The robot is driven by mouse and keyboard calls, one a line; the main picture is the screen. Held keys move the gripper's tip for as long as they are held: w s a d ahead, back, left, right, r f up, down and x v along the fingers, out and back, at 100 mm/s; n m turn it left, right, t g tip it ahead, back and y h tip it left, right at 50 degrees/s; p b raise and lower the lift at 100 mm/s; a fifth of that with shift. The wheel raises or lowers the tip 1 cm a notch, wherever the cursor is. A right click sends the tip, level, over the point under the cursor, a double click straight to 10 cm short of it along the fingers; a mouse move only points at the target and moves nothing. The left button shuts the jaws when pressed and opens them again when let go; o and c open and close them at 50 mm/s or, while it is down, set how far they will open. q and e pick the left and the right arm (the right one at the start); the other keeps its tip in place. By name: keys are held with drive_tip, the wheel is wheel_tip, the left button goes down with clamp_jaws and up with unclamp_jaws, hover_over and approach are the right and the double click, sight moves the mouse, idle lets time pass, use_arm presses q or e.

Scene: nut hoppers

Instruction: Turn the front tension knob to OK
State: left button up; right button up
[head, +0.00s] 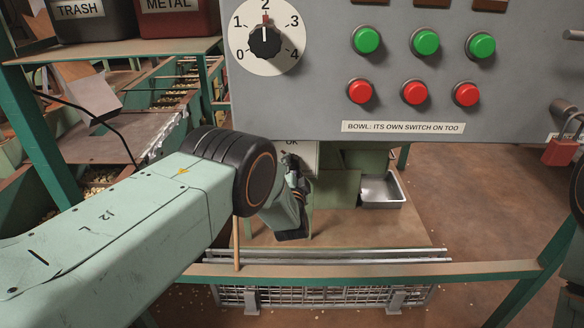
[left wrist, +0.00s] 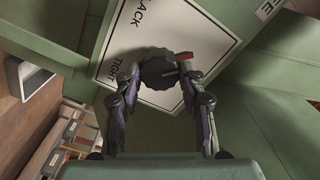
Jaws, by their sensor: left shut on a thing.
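The front tension knob (left wrist: 158,72) is dark and scalloped, with a red pointer (left wrist: 184,56) toward the upper right in the left wrist view. It sits on a white label plate (left wrist: 150,35) lettered SLACK and TIGHT. In the head view an OK mark (head: 292,142) shows just under the grey panel, and the knob is hidden behind my arm and gripper. My left gripper (head: 291,167) reaches under the panel. In the left wrist view its two fingers (left wrist: 159,82) are shut on the knob from both sides. My right gripper is out of view.
A grey control panel (head: 330,115) with a dial (head: 265,40), green and red buttons overhangs my left gripper. A metal tray (head: 381,190) lies right of it. Rails (head: 400,255) and a green-edged frame run in front. A red padlock (head: 559,151) hangs at the right.

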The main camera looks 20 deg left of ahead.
use_arm(q)
drive_tip(key=m, duration=0.4)
drive_tip(key=shift+r+m, duration=0.1)
drive_tip(key=shift+m, duration=2.4)
drive_tip(key=o, duration=1.2)
drive_tip(key=v, duration=1.2)
